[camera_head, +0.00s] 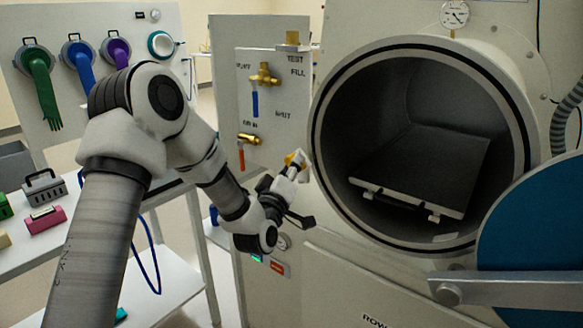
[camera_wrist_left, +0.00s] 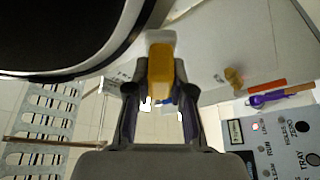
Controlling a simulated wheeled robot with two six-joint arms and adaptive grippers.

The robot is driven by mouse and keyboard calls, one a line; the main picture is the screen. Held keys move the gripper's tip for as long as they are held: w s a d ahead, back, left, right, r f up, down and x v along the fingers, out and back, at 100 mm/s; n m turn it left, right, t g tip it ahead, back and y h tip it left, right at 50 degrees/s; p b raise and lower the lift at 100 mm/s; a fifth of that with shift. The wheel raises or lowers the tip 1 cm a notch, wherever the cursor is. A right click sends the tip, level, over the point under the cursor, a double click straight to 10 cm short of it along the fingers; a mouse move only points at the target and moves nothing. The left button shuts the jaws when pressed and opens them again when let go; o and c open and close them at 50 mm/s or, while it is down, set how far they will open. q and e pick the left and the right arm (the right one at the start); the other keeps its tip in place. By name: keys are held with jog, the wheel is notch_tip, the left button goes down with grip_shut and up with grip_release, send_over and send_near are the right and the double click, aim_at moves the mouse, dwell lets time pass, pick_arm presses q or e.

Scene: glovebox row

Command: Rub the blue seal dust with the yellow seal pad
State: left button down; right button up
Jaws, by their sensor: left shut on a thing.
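My left gripper (camera_head: 297,168) is shut on the yellow seal pad (camera_head: 291,159), just left of the round chamber's rim (camera_head: 318,130). In the left wrist view the pad (camera_wrist_left: 160,70) stands out between the two fingers, close to the pale curved rim of the dark opening. I cannot tell whether the pad touches the rim. I cannot make out the blue seal dust for certain in either view. My right gripper is not in view.
The chamber holds a sliding tray (camera_head: 425,165). A blue round door (camera_head: 540,235) with a metal bar (camera_head: 510,289) stands open at right. A valve panel (camera_head: 278,125) with blue and orange handles is behind the gripper. A white bench (camera_head: 45,250) carries small items at left.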

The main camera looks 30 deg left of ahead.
pick_arm(q)
jog(key=shift+w+d, duration=0.1)
jog(key=shift+w, duration=0.25)
jog(key=shift+d+f+b, duration=0.15)
jog(key=shift+d+b, duration=0.3)
jog(key=shift+d, duration=0.05)
jog(key=shift+s+d+b, duration=0.15)
jog(key=shift+d+b, duration=0.1)
jog(key=shift+d, duration=0.55)
jog(key=shift+s+d+b, duration=0.1)
jog(key=shift+d+b, duration=0.15)
jog(key=shift+d, duration=0.5)
jog(key=shift+w, duration=0.1)
jog(key=shift+a+r, duration=0.2)
jog(key=shift+a, duration=0.2)
jog(key=shift+w+a, duration=0.2)
jog(key=shift+a, duration=1.5)
jog(key=shift+r, duration=0.1)
jog(key=shift+s, duration=0.1)
